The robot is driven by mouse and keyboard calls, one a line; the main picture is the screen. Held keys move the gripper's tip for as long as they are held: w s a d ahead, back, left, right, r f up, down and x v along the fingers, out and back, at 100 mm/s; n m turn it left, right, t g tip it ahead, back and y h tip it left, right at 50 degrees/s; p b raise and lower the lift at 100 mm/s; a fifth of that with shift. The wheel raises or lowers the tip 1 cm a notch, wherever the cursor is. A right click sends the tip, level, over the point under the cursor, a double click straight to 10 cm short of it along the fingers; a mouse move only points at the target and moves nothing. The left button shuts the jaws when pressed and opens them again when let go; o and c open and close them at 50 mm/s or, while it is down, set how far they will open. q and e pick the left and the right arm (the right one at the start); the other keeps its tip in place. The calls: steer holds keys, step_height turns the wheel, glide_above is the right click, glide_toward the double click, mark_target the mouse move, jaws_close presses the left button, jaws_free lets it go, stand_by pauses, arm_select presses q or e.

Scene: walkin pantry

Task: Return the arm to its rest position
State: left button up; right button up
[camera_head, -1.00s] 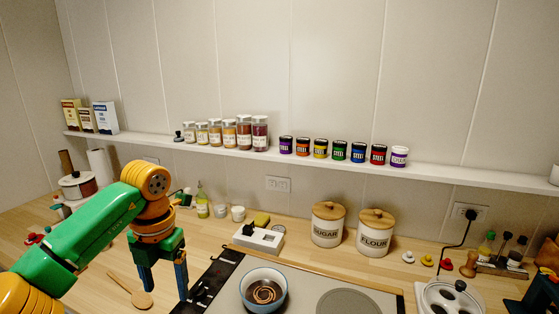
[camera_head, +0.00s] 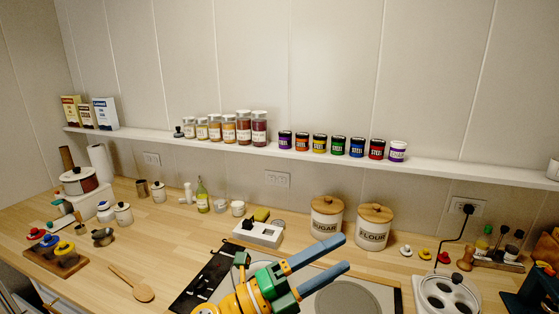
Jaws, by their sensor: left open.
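My left gripper (camera_head: 342,254) reaches in from the bottom middle of the head view. Its two blue fingers are apart and point up and to the right, with nothing between them. The fingers are in front of the cooktop (camera_head: 375,281), below the sugar and flour canisters as seen in the picture. My green and yellow wrist hides the left part of the cooktop, including the place where a bowl showed before. My right gripper does not show.
A sugar canister (camera_head: 326,217) and a flour canister (camera_head: 373,229) stand behind the cooktop. A wooden spoon (camera_head: 132,286) lies on the counter at left. A white multi-lidded pot (camera_head: 447,296) stands at right. Jars (camera_head: 244,128) line the wall shelf (camera_head: 200,144).

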arm_select(q)
steer(key=w+a+f+n+t+y, duration=0.2)
steer(key=a+f+n+t+y, duration=0.35)
steer(key=n, duration=0.55)
steer(key=w+a+f+n+t+y, duration=0.25)
steer(key=a+n+t+y, duration=0.35)
steer(key=a+n+y, duration=0.35)
steer(key=s+a+f+n+g+y, duration=0.45)
steer(key=a+f+n+g, duration=0.2)
steer(key=f, duration=0.45)
steer(key=s+a+f+n+g, duration=0.2)
steer(key=s+f+g, duration=0.35)
steer(key=s, duration=0.55)
steer(key=s+a+f+n+g, duration=0.15)
steer(key=s+f+g, duration=0.25)
steer(key=s+f, duration=0.45)
steer(key=s+f+b, duration=0.3)
steer(key=f+b, duration=0.2)
steer(key=f, duration=1.4)
steer(key=s+a+f+g+b, duration=0.2)
steer(key=s+f+b, duration=0.3)
steer(key=s+f, duration=0.7)
step_height(320, 180, down, 4)
steer(key=shift+s+a+m, duration=0.3)
steer(key=shift+s+m, duration=0.05)
steer(key=shift+s, duration=0.05)
